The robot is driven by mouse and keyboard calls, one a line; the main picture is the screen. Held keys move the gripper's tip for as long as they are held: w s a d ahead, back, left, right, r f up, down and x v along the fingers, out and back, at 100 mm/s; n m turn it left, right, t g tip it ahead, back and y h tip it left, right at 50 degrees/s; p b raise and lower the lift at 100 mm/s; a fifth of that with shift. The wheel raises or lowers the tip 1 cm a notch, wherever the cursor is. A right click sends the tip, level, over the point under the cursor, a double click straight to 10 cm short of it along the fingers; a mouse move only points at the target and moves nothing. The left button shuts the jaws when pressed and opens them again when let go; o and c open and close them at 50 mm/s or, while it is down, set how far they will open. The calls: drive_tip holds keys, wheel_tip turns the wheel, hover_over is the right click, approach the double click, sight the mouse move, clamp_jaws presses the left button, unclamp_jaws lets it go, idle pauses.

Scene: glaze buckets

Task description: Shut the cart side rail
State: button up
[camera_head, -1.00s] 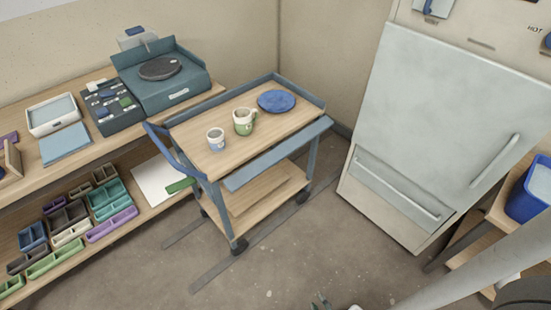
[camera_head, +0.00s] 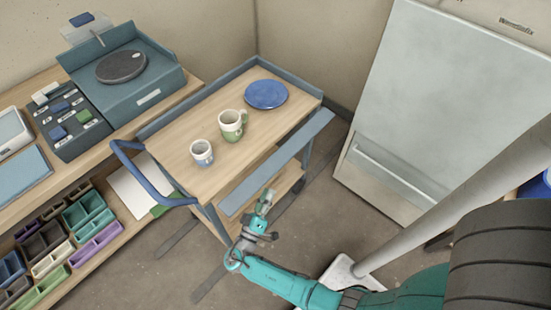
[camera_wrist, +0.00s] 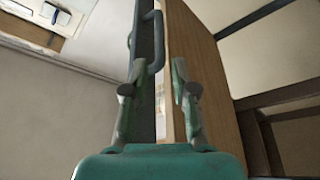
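The cart (camera_head: 190,150) stands against the wall, with blue-grey rails raised along its far sides. Its near side rail (camera_head: 282,160), a flat blue-grey strip, is swung out and down from the wooden top, with a gap between. My gripper (camera_head: 265,199) is just below this rail's near edge, pointing up toward it. In the wrist view my gripper (camera_wrist: 158,66) has its two fingers apart, with a dark rail-like panel (camera_wrist: 147,30) and a small bar handle (camera_wrist: 156,42) ahead between them. Whether a finger touches the rail I cannot tell.
On the cart top are a small cup (camera_head: 202,153), a green-and-white mug (camera_head: 232,125) and a blue plate (camera_head: 266,94). A blue push handle (camera_head: 145,175) sticks out at the left. A large pale cabinet (camera_head: 430,100) stands at the right. Floor between is clear.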

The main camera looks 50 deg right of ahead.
sight(280, 167)
drive_tip(key=x, duration=1)
drive_tip(key=shift+w+d+r, duration=0.1)
drive_tip(key=shift+d+r, duration=0.05)
drive_tip(key=shift+d, duration=0.2)
drive_tip(key=shift+c, duration=0.3)
clamp_jaws()
